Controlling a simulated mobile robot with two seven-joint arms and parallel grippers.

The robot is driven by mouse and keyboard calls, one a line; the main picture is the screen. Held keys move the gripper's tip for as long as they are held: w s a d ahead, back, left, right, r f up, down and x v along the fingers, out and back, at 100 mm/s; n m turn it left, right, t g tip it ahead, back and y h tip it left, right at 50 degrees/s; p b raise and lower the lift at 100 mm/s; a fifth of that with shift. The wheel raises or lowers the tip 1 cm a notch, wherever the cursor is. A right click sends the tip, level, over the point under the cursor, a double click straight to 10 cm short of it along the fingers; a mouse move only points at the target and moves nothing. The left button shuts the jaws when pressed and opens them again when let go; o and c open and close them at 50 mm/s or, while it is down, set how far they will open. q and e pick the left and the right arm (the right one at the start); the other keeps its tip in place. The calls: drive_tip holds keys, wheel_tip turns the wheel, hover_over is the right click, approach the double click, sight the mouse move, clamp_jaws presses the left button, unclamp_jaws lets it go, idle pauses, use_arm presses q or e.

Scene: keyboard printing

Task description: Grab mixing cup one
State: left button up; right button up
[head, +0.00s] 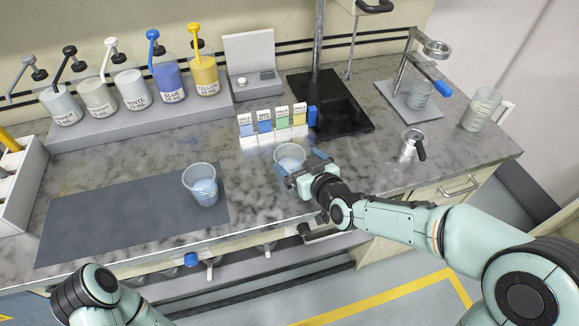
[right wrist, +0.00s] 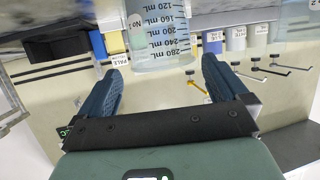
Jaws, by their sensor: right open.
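In the right wrist view this cup (right wrist: 160,40) shows a mL scale and a "No" label whose number I cannot read surely. My right gripper (head: 298,161) is open at the cup's front right. In the right wrist view its fingertips (right wrist: 165,62) lie on either side of the cup's near end, with gaps at both sides. A second clear cup (head: 201,186) stands on the dark mat. My left arm shows at the lower left, but its gripper is out of view.
The dark mat (head: 110,225) covers the counter's left front. Pump bottles (head: 132,90) stand on a raised shelf behind. A black stand base (head: 335,112) and a metal jug (head: 411,145) are at the right. A beaker (head: 481,108) stands farther right.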

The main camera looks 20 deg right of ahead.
sight(283, 151)
drive_tip(key=x, duration=0.5)
drive_tip(key=shift+a+f, duration=0.15)
drive_tip(key=shift+f, duration=0.2)
drive_tip(key=shift+s, duration=0.1)
drive_tip(key=c, duration=0.9)
drive_tip(key=shift+o, duration=0.2)
drive_tip(key=shift+r, duration=0.1)
